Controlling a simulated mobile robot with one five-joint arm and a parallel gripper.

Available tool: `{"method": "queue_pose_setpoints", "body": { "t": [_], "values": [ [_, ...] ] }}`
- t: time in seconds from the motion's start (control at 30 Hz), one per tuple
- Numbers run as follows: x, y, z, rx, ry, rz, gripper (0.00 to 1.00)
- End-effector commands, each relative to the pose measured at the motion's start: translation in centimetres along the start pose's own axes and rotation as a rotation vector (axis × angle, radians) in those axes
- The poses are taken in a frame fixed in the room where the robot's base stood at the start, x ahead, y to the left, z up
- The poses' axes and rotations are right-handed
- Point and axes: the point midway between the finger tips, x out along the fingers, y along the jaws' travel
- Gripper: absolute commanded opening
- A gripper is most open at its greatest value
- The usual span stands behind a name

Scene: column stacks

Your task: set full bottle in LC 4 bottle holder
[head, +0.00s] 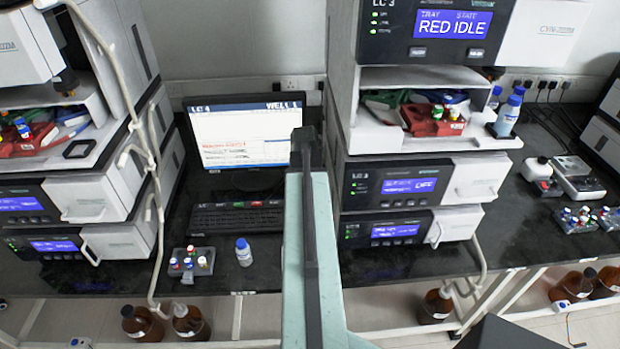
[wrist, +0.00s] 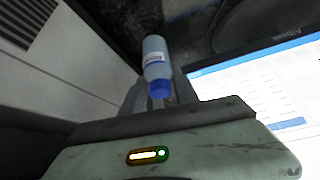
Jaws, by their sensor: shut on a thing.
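In the wrist view my gripper (wrist: 160,84) is shut on a bottle (wrist: 155,46) with a blue cap and a pale body. The cap sits between the fingers and the body points away from the camera. In the head view my arm hides the gripper and this bottle. A black square bottle holder (head: 80,149) sits at the edge of the left stack's shelf and looks empty. The left stack's number is not readable; the monitor (head: 240,141) beside it reads LC 4. Another blue-capped bottle (head: 244,252) stands upright on the bench.
The right stack, marked LC 3, has blue-capped bottles (head: 508,117) at its shelf edge. A vial rack (head: 190,263) and keyboard (head: 236,217) lie on the bench between the stacks. A pale tube (head: 131,118) hangs down the left stack. Brown bottles (head: 142,324) stand below.

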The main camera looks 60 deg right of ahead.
Motion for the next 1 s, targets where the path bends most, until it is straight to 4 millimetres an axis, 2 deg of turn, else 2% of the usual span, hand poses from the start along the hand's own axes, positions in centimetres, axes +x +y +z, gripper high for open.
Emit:
{"method": "queue_pose_setpoints", "body": {
  "t": [0.07,0.3,0.53,0.7,0.73,0.8,1.0],
  "values": [
    [0.3,0.0,0.2,0.000,0.000,0.000,0.13],
    [3.3,0.3,2.0,0.000,0.000,0.000,0.13],
    [2.9,0.3,1.8,-0.001,0.000,0.000,0.13],
    [3.4,0.3,2.1,-0.001,0.000,0.000,0.13],
    [3.2,0.3,2.0,-0.001,0.000,0.000,0.45],
    [3.2,0.3,2.0,-0.001,0.000,0.000,0.59],
    [3.2,0.3,2.0,-0.001,0.000,0.000,0.59]
  ]
}}
